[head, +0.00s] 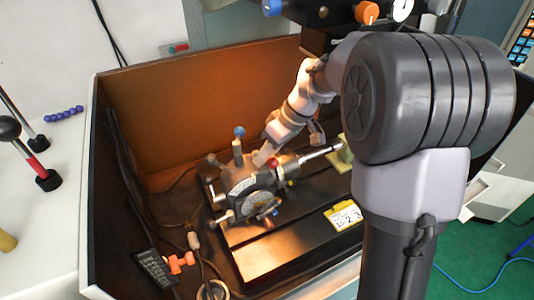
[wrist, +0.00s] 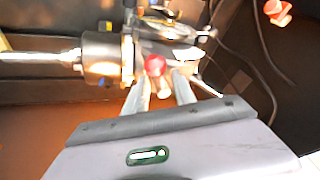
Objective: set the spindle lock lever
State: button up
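The indexing chuck (head: 250,190) sits in the machine tray, with a round dial on its front and a shaft out to the right. A red ball knob (head: 275,168) is on its top; in the wrist view the red knob (wrist: 155,64) lies just beyond the fingertips. A lever with a blue knob (head: 239,132) stands upright behind the dial. Which one is the spindle lock lever I cannot tell. My gripper (head: 263,155) reaches down to the chuck from behind; in the wrist view its two fingers (wrist: 160,82) are apart with a gap between them. Contact with the knob is unclear.
Tall brown tray walls (head: 190,110) stand behind and left. A yellow label (head: 343,215) lies on the dark slotted bed to the right. Cables, an orange fitting (head: 180,262) and a black keypad (head: 154,268) are at front left.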

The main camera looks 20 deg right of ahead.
jog(key=shift+r, duration=0.15)
jog(key=p+v, duration=0.2)
jog(key=v, duration=0.3)
jog(key=shift+r, duration=0.1)
jog(key=s+d+p, duration=0.2)
jog(key=s+d, duration=0.3)
jog(key=d, duration=0.5)
jog(key=shift+s+d+f, duration=0.25)
jog(key=shift+d, duration=0.15)
